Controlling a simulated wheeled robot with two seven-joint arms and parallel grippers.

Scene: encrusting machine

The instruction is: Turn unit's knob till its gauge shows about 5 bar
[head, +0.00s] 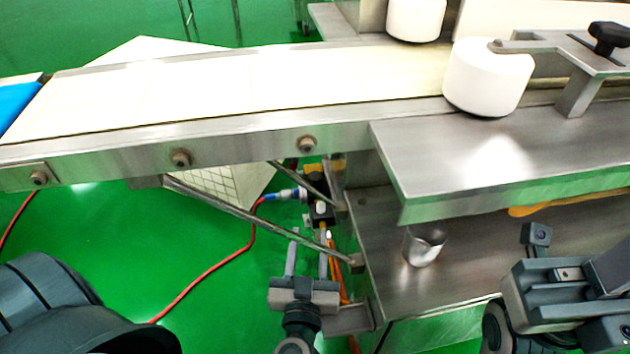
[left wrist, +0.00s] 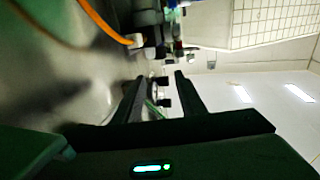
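The air unit (head: 319,207) is a small black and yellow body under the conveyor, with a blue fitting on its left side. Its gauge reading is too small to read. My left gripper (head: 308,246) is just below the unit in the head view, its two fingers apart and pointing up towards it. In the left wrist view the dark fingers (left wrist: 161,88) are apart, with small dark and light fittings seen between and beyond them. I cannot tell whether they touch anything. My right gripper (head: 560,292) is at the lower right, its fingertips not clear.
The conveyor (head: 240,85) and its steel side rail run above the unit. A diagonal brace (head: 260,222) and a steel shelf (head: 385,235) flank it. A metal cup (head: 424,246) stands on the shelf. A red hose (head: 215,285) crosses the green floor.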

